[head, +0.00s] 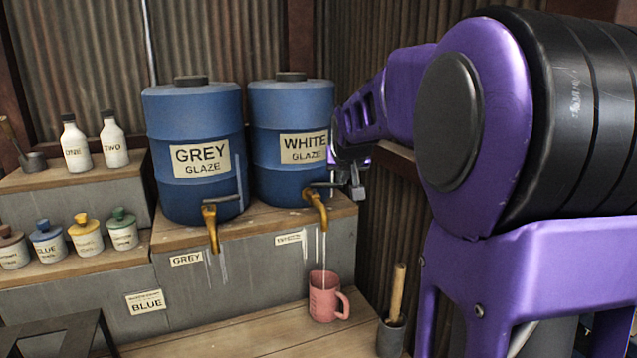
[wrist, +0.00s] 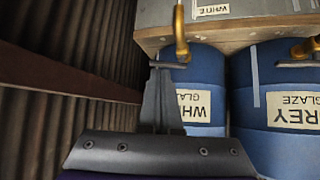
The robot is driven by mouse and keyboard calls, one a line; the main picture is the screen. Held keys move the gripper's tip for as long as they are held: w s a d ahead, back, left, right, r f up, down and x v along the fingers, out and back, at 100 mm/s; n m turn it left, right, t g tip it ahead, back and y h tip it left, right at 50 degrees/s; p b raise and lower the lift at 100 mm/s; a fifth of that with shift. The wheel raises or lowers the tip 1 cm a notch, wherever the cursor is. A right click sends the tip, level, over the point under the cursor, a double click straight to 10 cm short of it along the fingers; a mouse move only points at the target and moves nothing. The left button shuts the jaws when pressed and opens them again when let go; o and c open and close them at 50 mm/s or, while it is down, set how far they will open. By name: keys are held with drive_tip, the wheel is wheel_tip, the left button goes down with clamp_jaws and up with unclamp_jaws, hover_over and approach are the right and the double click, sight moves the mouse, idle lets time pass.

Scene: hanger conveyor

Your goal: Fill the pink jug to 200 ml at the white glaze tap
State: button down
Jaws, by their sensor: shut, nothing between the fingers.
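The blue WHITE GLAZE barrel (head: 290,115) stands on a raised wooden shelf. Its brass tap (head: 316,205) has a grey lever (head: 322,184), and a thin white stream runs from the spout down into the pink jug (head: 324,300). The jug stands upright on the lower boards, handle to the right; its fill level cannot be made out. My gripper (head: 358,192) is shut and empty, just right of the lever. In the wrist view, which is upside down, its fingertips (wrist: 160,72) are at the lever (wrist: 168,65); whether they touch cannot be told. The jug is not visible there.
The GREY GLAZE barrel (head: 193,150) and its tap (head: 211,225) stand to the left. A pot with a wooden-handled tool (head: 392,335) stands close right of the jug. Bottles (head: 75,145) and small jars (head: 86,237) line the left shelves. A corrugated wall is right of the barrels.

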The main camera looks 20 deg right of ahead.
sight(337, 186)
drive_tip(key=x, duration=0.8)
drive_tip(key=w+r+x, duration=0.1)
drive_tip(key=x, duration=0.2)
drive_tip(key=shift+w+d+f, duration=0.2)
drive_tip(key=shift+w+d, duration=0.3)
drive_tip(key=shift+w, duration=0.5)
drive_tip(key=shift+w+d+p, duration=0.6)
drive_tip(key=shift+w+d, duration=0.3)
drive_tip(key=shift+w, duration=0.05)
